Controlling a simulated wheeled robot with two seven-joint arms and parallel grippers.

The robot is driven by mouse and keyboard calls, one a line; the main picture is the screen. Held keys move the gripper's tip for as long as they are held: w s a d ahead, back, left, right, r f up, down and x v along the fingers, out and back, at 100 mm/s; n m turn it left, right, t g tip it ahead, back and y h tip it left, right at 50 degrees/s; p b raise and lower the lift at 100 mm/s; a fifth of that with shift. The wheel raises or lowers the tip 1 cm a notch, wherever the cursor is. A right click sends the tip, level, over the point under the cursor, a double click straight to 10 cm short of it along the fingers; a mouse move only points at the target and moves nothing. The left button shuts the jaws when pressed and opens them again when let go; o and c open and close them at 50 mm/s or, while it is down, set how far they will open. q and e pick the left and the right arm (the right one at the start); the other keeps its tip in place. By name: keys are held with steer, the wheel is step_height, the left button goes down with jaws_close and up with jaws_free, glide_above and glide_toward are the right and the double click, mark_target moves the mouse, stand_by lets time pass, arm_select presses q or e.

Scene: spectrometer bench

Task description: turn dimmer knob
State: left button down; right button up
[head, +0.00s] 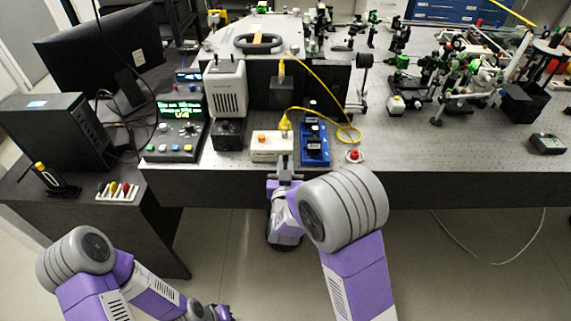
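I cannot tell for sure which control is the dimmer knob. A black box with a round dial (228,132) stands below a pale lamp housing (226,88). To its right is a white box (270,153) with an orange round knob or button (262,138) on top. My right gripper (284,163) is at the bench's front edge, just in front of the white box; its fingertips are small and I cannot tell their gap or any contact. My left gripper (212,313) is low at the bottom edge, away from the bench, mostly hidden by its arm.
A controller with a green display (180,128) stands left of the black box. A blue device (314,144) and a red button (354,155) are to the right. A yellow cable (318,82) loops behind. Optics crowd the bench's right; its front right is mostly clear.

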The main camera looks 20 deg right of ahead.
steer(key=shift+n, duration=0.3)
jaws_close()
steer(key=shift+n+p, duration=0.65)
steer(key=shift+n, duration=0.55)
steer(key=shift+a+n+p, duration=0.1)
steer(key=shift+n+p, duration=0.55)
steer(key=shift+n, duration=0.95)
steer(key=shift+f, duration=0.1)
steer(key=o, duration=0.7)
jaws_free()
steer(key=shift+o, duration=0.2)
steer(key=v, duration=0.7)
steer(key=shift+s+p, duration=0.3)
steer(key=shift+p, duration=0.15)
